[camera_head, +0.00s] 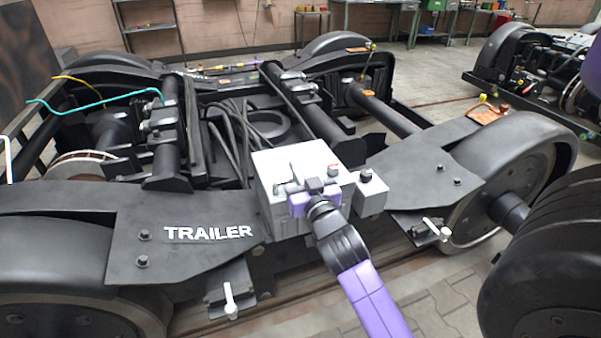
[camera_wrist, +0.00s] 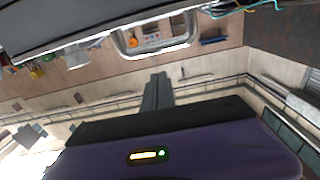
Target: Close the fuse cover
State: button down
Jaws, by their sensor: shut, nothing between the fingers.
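A light grey box (camera_head: 272,170) stands on the near side frame of the bogie, above and right of the word TRAILER. A smaller grey box (camera_head: 369,193) is at its right side. My gripper (camera_head: 316,186) is in front of the grey box, close to its face; I cannot tell if it touches. In the wrist view my fingers (camera_wrist: 157,92) are together with nothing between them. A grey panel (camera_wrist: 90,25) and a pale rounded loop (camera_wrist: 155,38) lie beyond them. I cannot tell for sure which part is the fuse cover, or how far open it is.
The dark bogie frame (camera_head: 70,215) extends on both sides of the box. Large wheels (camera_head: 495,195) stand at the right, and a black wheel stack (camera_head: 545,260) is in the near right corner. A white lever (camera_head: 436,229) sticks out low at the right. Paved floor (camera_head: 450,290) is open in front.

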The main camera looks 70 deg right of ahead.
jog(key=b+v, duration=0.1)
jog(key=v, duration=0.9)
jog(key=a+f+n+t+y, duration=0.2)
jog(key=a+n+t+y, duration=0.35)
jog(key=a, duration=0.95)
jog(key=s+a+f+n+g+y, duration=0.1)
jog(key=s+a+f+n+y, duration=0.1)
jog(key=s+a+y, duration=0.35)
jog(key=s+a+f+n+g+y, duration=0.25)
jog(key=s+a, duration=0.35)
jog(key=a, duration=0.3)
notch_tip(320, 180, up, 22)
jog(key=t+p, duration=0.1)
jog(key=p, duration=2.1)
